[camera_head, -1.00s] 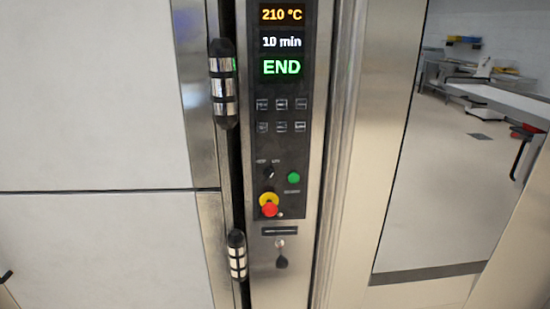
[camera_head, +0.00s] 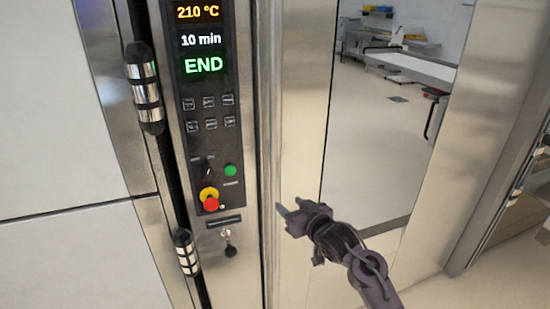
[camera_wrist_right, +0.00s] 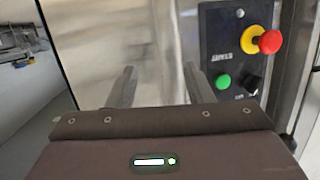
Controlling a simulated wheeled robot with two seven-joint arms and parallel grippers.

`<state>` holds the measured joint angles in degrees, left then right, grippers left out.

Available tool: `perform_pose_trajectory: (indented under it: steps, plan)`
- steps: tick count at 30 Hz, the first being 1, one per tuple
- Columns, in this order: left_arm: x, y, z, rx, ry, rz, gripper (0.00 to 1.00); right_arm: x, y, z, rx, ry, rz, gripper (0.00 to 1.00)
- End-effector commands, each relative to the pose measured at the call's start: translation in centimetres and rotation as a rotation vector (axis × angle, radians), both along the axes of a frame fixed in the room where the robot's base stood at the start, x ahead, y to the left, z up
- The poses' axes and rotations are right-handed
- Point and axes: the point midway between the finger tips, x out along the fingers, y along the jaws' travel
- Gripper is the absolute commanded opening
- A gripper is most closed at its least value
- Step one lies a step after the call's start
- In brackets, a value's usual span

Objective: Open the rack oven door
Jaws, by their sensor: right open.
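The rack oven door (camera_head: 298,150) is a stainless steel frame around a tall window (camera_head: 375,130), right of the control panel. It looks closed; no door handle is clearly visible. The control panel (camera_head: 205,130) reads 210 °C, 10 min and END, with a green button (camera_head: 230,170) and a red knob on a yellow ring (camera_head: 210,200). My right gripper (camera_head: 288,208) is open and empty, in front of the door frame near the window's lower left. In the right wrist view its two fingers (camera_wrist_right: 160,88) are apart before blurred steel. My left gripper is not in view.
Two black-and-chrome fittings, an upper one (camera_head: 146,88) and a lower one (camera_head: 186,252), line the seam left of the panel. Pale wall panels (camera_head: 50,110) stand at the far left. Open floor and boxes (camera_head: 515,220) show at the right.

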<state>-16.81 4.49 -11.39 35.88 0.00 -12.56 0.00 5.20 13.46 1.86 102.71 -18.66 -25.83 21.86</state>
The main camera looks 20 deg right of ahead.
Motion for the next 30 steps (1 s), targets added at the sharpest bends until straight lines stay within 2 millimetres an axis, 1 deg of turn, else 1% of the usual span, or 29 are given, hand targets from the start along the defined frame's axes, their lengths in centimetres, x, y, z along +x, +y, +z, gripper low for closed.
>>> perform_pose_trajectory:
  steps: [1,3,6,8,9,11,18,22,27,30]
  plan:
    - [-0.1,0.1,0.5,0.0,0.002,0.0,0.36,-0.1,0.2,4.5,-0.002,-0.064,0.01,0.47]
    - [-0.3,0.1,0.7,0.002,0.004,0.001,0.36,-0.5,0.4,8.8,-0.004,-0.128,0.02,0.47]
    - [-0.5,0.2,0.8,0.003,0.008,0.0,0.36,-1.2,0.8,12.6,-0.007,-0.185,0.031,0.47]
    - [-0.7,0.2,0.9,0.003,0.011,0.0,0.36,-1.3,0.9,13.8,-0.007,-0.204,0.034,0.47]
    - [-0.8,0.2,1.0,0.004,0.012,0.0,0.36,-1.2,1.0,14.2,-0.007,-0.211,0.035,0.47]
    - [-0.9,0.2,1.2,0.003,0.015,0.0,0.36,-0.7,1.1,14.5,-0.006,-0.214,0.036,0.47]
    - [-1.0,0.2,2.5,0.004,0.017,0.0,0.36,3.0,2.0,14.6,-0.005,-0.213,0.034,0.47]
    - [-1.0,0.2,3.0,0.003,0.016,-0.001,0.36,4.7,2.4,14.5,-0.006,-0.213,0.035,0.47]
    - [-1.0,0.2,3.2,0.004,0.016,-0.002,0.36,5.9,2.7,14.3,-0.006,-0.213,0.035,0.47]
    - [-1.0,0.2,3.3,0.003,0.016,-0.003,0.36,6.0,2.7,14.3,-0.007,-0.214,0.035,0.47]
